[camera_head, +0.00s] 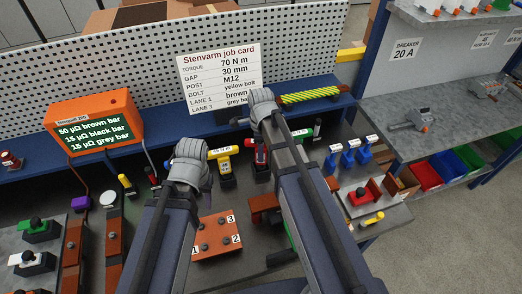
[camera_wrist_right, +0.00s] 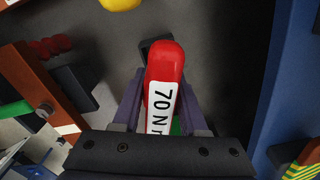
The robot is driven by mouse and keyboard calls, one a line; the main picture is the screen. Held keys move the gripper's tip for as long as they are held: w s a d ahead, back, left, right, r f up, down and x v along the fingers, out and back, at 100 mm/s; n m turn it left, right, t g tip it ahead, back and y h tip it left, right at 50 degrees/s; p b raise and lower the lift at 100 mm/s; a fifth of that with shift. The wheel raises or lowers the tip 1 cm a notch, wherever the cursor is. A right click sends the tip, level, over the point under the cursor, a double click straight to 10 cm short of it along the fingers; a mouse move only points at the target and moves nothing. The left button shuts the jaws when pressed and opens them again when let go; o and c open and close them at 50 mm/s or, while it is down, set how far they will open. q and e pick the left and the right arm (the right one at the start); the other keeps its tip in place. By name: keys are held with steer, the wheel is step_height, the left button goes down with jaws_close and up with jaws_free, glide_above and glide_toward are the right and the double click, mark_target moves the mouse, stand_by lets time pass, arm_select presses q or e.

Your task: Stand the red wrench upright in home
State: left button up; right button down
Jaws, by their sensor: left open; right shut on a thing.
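The red wrench (camera_wrist_right: 165,62) has a white label reading "70 N" and is between the fingers of my right gripper (camera_wrist_right: 160,115) in the right wrist view. Its rounded red end points toward a black block (camera_wrist_right: 150,45) that it partly covers. In the head view the red wrench (camera_head: 261,150) shows just beyond my right wrist, over a black holder (camera_head: 261,173) on the bench. I cannot tell whether it is seated in that holder. My left gripper (camera_head: 206,188) is mostly hidden behind its own wrist, above the bench and empty.
A yellow tool (camera_head: 223,153) stands left of the red wrench. A green-labelled tool (camera_head: 301,133) is to its right. The job card (camera_head: 219,77) stands behind, reading 70 N m. An orange meter (camera_head: 92,122) is at the left. A brown numbered block (camera_head: 215,238) lies in front.

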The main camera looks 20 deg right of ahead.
steer(key=shift+c, duration=1.8)
jaws_free()
step_height(320, 180, up, 8)
steer(key=p, duration=0.7)
steer(key=shift+p, duration=0.4)
steer(key=shift+f, duration=0.1)
